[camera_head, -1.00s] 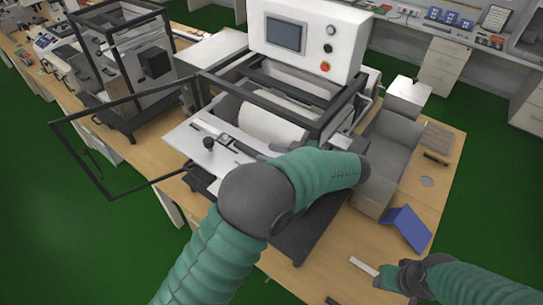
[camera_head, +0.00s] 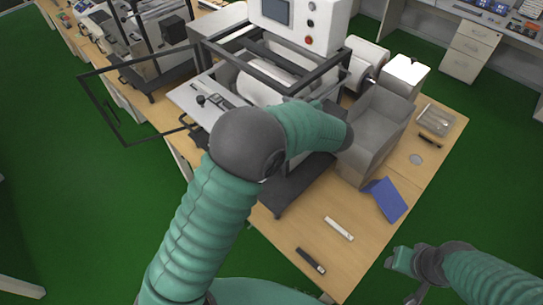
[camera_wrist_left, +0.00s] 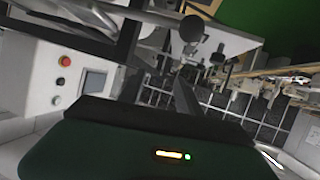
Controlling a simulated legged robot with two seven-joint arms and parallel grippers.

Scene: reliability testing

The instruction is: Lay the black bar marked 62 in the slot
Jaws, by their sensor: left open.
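A black bar (camera_head: 311,261) with a light patch at one end lies on the wooden table's front part in the head view; its marking is too small to read. My left gripper (camera_head: 288,104) is open at the machine's front, mostly hidden behind my own forearm. The wrist view shows the machine's round knob (camera_wrist_left: 191,28) and light plate (camera_wrist_left: 235,42) beyond it. My right gripper (camera_head: 412,268) is off the table's right front edge, apart from the bar; its finger opening is unclear. I cannot make out the slot.
A white bar (camera_head: 339,228) lies behind the black one. The framed machine (camera_head: 262,75) fills the back. Table around the bars is clear.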

